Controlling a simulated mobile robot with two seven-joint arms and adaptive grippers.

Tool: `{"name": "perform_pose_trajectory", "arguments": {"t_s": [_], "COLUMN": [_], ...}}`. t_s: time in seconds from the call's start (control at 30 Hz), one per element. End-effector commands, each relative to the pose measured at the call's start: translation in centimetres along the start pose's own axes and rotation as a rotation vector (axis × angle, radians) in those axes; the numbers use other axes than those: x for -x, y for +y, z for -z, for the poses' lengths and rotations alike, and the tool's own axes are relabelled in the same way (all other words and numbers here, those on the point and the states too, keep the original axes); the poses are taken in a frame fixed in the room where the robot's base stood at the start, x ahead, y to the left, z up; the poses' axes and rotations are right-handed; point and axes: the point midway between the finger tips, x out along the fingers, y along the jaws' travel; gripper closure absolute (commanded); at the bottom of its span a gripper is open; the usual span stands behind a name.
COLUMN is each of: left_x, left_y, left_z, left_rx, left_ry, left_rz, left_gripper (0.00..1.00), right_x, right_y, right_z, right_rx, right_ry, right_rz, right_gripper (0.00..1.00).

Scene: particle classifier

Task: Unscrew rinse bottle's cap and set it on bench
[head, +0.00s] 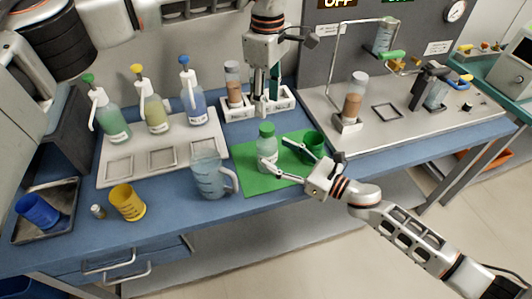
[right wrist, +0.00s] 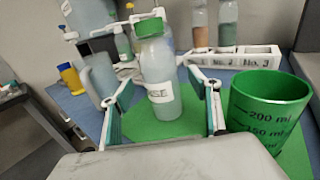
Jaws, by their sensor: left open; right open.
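The rinse bottle (head: 267,153) is translucent with a white label and stands upright on the green mat (head: 262,183). Its green cap (head: 267,130) sits on its neck. In the right wrist view the bottle (right wrist: 160,80) and its cap (right wrist: 149,27) are close and central. My right gripper (head: 272,160) is open, with a finger on each side of the bottle; whether they touch it I cannot tell. In the right wrist view its fingers also stand apart (right wrist: 162,115). My left gripper (head: 284,58) is open and empty, higher and behind the bottle; one finger is partly hidden.
A green beaker (head: 313,146) stands right of the bottle, close to my right gripper. A clear jug (head: 209,180) is to the left. A white tube rack (head: 240,112) stands behind. Pump bottles stand on a tray (head: 163,163) further left. Bare blue bench shows in front of the mat.

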Motion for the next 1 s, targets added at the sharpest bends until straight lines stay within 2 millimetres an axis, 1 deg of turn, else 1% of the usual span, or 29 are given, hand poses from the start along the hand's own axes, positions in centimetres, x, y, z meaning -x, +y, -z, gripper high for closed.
{"name": "perform_pose_trajectory", "arguments": {"t_s": [0.03, 0.1, 0.3, 0.43, 0.67, 0.7, 0.77, 0.8, 0.87, 0.9, 0.97, 1.0], "left_x": [0.0, 0.0, 0.0, 0.0, 0.0, 0.0, 0.0, 0.0, 0.0, 0.0, 0.0, 0.0], "left_y": [0.0, 0.0, 0.0, 0.0, 0.0, 0.0, 0.0, 0.0, 0.0, 0.0, 0.0, 0.0], "left_z": [0.0, 0.0, 0.0, 0.0, 0.0, 0.0, 0.0, 0.0, 0.0, 0.0, 0.0, 0.0], "left_rx": [0.000, 0.000, 0.000, 0.000, 0.000, 0.000, 0.000, 0.000, 0.000, 0.000, 0.000, -0.003], "left_ry": [-0.001, -0.001, -0.001, -0.001, -0.001, -0.001, -0.001, -0.001, -0.001, -0.001, -0.001, -0.001], "left_rz": [0.000, 0.000, 0.000, 0.000, 0.000, 0.000, 0.000, 0.000, 0.000, 0.000, 0.000, 0.000], "left_gripper": [0.59, 0.59, 0.59, 0.59, 0.59, 0.59, 0.59, 0.59, 0.59, 0.59, 0.59, 0.59], "right_x": [-0.9, -1.9, -3.8, -4.3, -4.4, -4.4, -4.3, -4.3, -4.3, -4.3, -4.3, -4.3], "right_y": [0.0, 0.0, 0.0, 0.0, 0.0, 0.0, 0.0, 0.0, 0.0, 0.0, 0.0, 0.0], "right_z": [-0.1, -0.1, 0.0, 0.1, 0.0, 0.0, 0.0, 0.0, 0.0, 0.0, 0.0, 0.0], "right_rx": [0.000, -0.001, 0.000, -0.001, -0.001, -0.001, -0.001, -0.001, -0.001, -0.001, -0.001, -0.001], "right_ry": [-0.002, -0.001, -0.001, 0.000, 0.000, 0.000, 0.000, 0.000, 0.000, 0.000, 0.000, 0.000], "right_rz": [-0.001, -0.001, 0.001, 0.001, 0.000, 0.000, 0.000, 0.000, 0.000, 0.000, 0.000, 0.000], "right_gripper": [0.39, 0.39, 0.39, 0.39, 0.39, 0.44, 0.60, 0.70, 0.86, 0.96, 1.00, 1.00]}}
